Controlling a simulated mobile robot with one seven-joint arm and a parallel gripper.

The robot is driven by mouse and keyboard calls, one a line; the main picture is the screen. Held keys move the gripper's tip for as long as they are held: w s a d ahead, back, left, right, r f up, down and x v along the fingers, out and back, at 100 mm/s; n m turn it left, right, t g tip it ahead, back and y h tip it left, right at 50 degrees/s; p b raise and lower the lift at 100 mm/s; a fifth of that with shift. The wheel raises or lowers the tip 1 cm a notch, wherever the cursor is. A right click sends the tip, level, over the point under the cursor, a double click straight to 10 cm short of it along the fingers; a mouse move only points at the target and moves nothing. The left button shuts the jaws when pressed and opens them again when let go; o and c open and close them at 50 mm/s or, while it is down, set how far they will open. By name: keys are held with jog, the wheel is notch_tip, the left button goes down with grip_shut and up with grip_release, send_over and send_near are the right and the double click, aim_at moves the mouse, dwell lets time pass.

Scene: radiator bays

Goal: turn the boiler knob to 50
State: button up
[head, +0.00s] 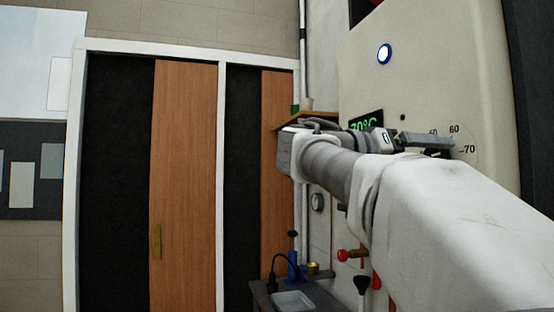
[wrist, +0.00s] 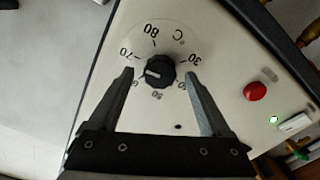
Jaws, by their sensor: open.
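The boiler (head: 432,60) is a cream panel at the right of the head view; its green display (head: 366,122) reads 70°C. In the wrist view the boiler knob (wrist: 160,71) is black and round, with a pale mark pointing left, roughly between 60 and 70. The printed 50 (wrist: 157,95) is below the knob. My gripper (wrist: 159,78) is open, one finger on each side of the knob, with visible gaps.
A red button (wrist: 255,91) and a small lit lamp (wrist: 274,120) are on the panel right of the dial. A round lit button (head: 384,54) is high on the boiler. A red-handled valve (head: 343,255) and a bench (head: 268,296) are below my arm.

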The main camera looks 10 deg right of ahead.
jog(key=shift+d, duration=0.15)
jog(key=shift+c, duration=0.4)
grip_shut()
jog(key=shift+n+p, duration=8)
jog(key=shift+n, duration=2.7)
jog(key=shift+f, duration=0.1)
